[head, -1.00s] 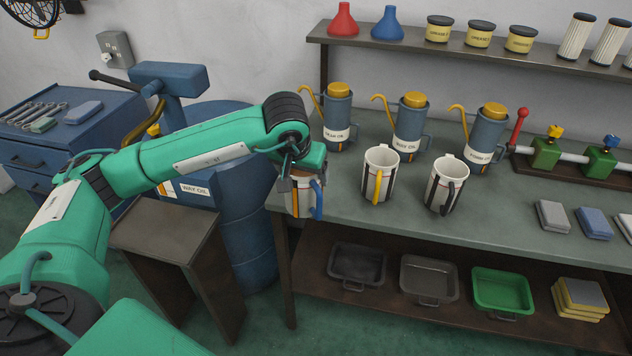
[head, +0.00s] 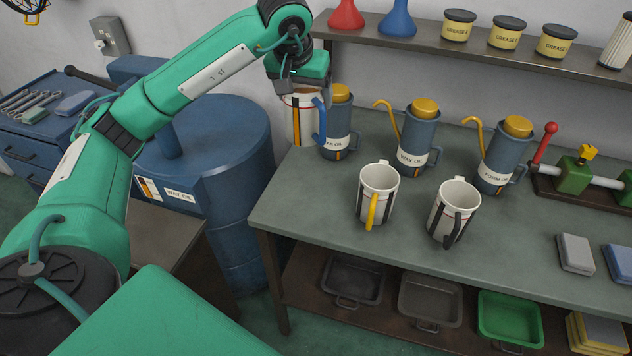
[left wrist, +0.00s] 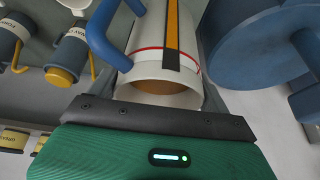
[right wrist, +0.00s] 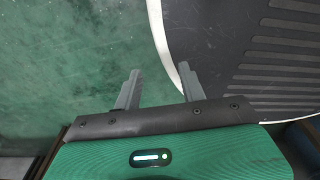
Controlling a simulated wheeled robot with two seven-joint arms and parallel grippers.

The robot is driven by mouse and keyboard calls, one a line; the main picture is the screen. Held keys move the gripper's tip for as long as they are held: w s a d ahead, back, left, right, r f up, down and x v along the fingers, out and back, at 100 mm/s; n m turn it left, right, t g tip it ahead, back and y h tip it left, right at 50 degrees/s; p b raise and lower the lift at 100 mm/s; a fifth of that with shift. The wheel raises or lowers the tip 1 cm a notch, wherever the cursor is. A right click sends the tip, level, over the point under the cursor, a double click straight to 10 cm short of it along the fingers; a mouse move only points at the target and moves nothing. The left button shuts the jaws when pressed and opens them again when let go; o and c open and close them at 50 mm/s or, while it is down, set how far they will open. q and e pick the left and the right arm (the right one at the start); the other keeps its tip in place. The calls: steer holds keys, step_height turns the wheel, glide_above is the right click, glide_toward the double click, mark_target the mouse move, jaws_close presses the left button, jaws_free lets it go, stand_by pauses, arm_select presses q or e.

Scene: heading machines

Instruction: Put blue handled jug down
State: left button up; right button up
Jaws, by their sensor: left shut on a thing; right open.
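The blue handled jug (head: 301,122) is white with an orange and black stripe. My left gripper (head: 298,88) is shut on its upper part, and the jug hangs upright at the back left end of the bench, in front of an oil can. The frames do not clearly show whether its base touches anything. In the left wrist view the jug (left wrist: 155,70) shows its blue handle, red line and brown contents. My right gripper (right wrist: 159,88) is open and empty over the green floor.
On the bench (head: 290,200) stand a yellow handled jug (head: 379,190), a black handled jug (head: 449,212) and oil cans (head: 412,140) behind them. The bench's front left area is clear. A blue drum (head: 220,150) stands left of it. A shelf (head: 425,45) runs above.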

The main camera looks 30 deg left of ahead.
mark_target(303, 126)
arm_select(q)
steer(key=f, duration=0.2)
steer(key=f+p, duration=0.1)
steer(key=f, duration=0.4)
steer(key=shift+s+f+p, duration=0.3)
steer(key=shift+s, duration=0.1)
step_height(303, 126, down, 12)
steer(key=p, duration=0.2)
steer(key=shift+w+f, duration=0.15)
steer(key=o, duration=1.4)
steer(key=shift+o, duration=0.2)
arm_select(e)
steer(key=r, duration=0.1)
steer(key=s+r, duration=0.1)
steer(key=r, duration=0.1)
steer(key=shift+s+a+r, duration=0.35)
